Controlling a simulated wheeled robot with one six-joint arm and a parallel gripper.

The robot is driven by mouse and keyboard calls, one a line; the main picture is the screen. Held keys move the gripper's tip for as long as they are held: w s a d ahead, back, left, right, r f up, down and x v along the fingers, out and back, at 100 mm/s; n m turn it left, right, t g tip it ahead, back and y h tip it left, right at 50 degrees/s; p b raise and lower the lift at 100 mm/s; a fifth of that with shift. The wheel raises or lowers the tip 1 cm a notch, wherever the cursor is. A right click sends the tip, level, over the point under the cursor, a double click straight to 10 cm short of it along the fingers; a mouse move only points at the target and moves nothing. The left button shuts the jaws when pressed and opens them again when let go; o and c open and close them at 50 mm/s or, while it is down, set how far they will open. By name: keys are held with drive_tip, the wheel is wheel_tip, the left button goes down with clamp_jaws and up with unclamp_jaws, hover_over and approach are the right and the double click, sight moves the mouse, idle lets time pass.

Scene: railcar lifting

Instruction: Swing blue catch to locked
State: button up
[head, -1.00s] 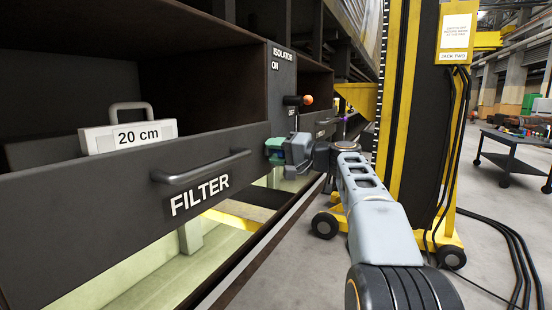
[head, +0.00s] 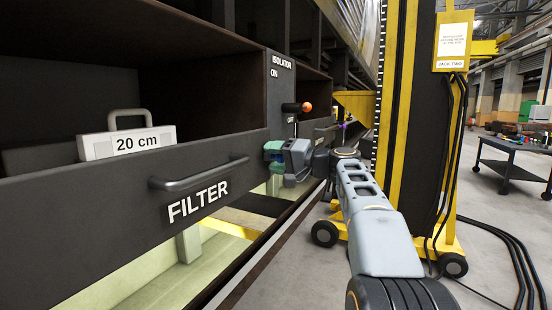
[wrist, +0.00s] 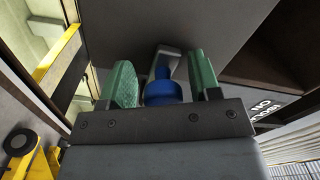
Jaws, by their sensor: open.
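The blue catch (wrist: 163,91) shows in the wrist view as a round blue knob in front of a grey metal piece on the dark panel. It lies between the two green fingers of my gripper (wrist: 163,80), which are apart with gaps on both sides. I cannot tell how deep the catch sits between them. In the head view my gripper (head: 273,155) is at the dark panel below the isolator handle, right of the filter drawer. The catch is hidden there behind my gripper.
The filter drawer (head: 110,200) has a grey bar handle (head: 200,173) close left of my gripper. An isolator lever with an orange knob (head: 307,107) sticks out just above. A yellow jack column (head: 405,120) stands to the right. Open floor lies beyond, with a dark cart (head: 512,160).

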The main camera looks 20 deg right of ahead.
drive_tip(key=v, duration=1.3)
drive_tip(key=shift+s+d+p, duration=0.25)
drive_tip(key=shift+d+p, duration=0.05)
drive_tip(key=shift+p, duration=0.1)
drive_tip(key=shift+a, duration=0.1)
drive_tip(key=s+a+f+g+h+p, duration=0.2)
drive_tip(key=a+g+p, duration=0.1)
drive_tip(key=a+p, duration=0.4)
drive_tip(key=s+a+f+g+h+p, duration=0.1)
drive_tip(key=a+f+g+h+p, duration=0.15)
drive_tip(key=a+p, duration=0.35)
drive_tip(key=s+a+f+n+g+h+p, duration=0.1)
drive_tip(key=s+f+n+g+h+p, duration=0.1)
drive_tip(key=s+p, duration=0.4)
drive_tip(key=s+a+f+n+g+h+p, duration=0.2)
drive_tip(key=s+h+p, duration=0.3)
drive_tip(key=s+p, duration=0.1)
drive_tip(key=shift+s+f+n, duration=0.15)
drive_tip(key=shift+s+n, duration=0.25)
drive_tip(key=shift+s, duration=0.2)
drive_tip(key=shift+a, duration=0.15)
